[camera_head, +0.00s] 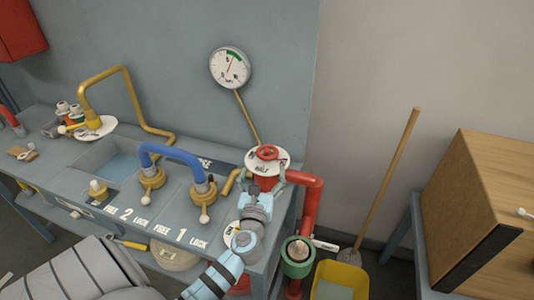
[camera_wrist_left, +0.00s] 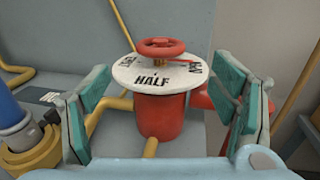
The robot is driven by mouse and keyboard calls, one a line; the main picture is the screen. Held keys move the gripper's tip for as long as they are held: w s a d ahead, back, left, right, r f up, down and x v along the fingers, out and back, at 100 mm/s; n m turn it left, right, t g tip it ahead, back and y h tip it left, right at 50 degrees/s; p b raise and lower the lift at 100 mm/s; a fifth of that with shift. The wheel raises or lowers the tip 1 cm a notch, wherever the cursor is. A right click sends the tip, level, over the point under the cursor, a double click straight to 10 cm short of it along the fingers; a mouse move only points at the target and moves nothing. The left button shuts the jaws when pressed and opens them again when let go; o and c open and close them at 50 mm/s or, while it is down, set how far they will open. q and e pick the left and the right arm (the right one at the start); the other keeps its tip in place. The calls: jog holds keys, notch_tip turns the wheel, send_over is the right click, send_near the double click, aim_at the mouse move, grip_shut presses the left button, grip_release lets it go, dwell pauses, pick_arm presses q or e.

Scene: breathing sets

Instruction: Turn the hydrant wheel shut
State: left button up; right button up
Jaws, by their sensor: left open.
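The red hydrant wheel (camera_head: 267,153) sits on top of a white round dial plate (camera_head: 254,163) at the right end of the bench. In the left wrist view the wheel (camera_wrist_left: 161,47) stands above the dial (camera_wrist_left: 140,78), which reads HALF at the front, over a red hydrant body (camera_wrist_left: 162,118). My left gripper (camera_head: 264,183) is open, its teal fingers spread on either side of the hydrant. In the left wrist view the fingers (camera_wrist_left: 167,108) frame the red body, with visible gaps and nothing held. My right gripper is not in view.
A blue hose (camera_head: 172,151) arches between brass fittings left of the hydrant. A red pipe (camera_head: 312,205) runs down at the bench's right end. A gauge (camera_head: 230,67) hangs on the wall. A broom (camera_head: 388,180), yellow bucket (camera_head: 340,281) and wooden cabinet (camera_head: 486,205) stand right.

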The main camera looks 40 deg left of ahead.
aim_at(266, 160)
pick_arm(q)
jog(key=b+x, duration=0.1)
jog(key=x, duration=0.8)
jog(key=shift+f, duration=0.1)
jog(key=shift+w+a, duration=0.15)
jog(key=shift+w, duration=0.15)
jog(key=c, duration=1.2)
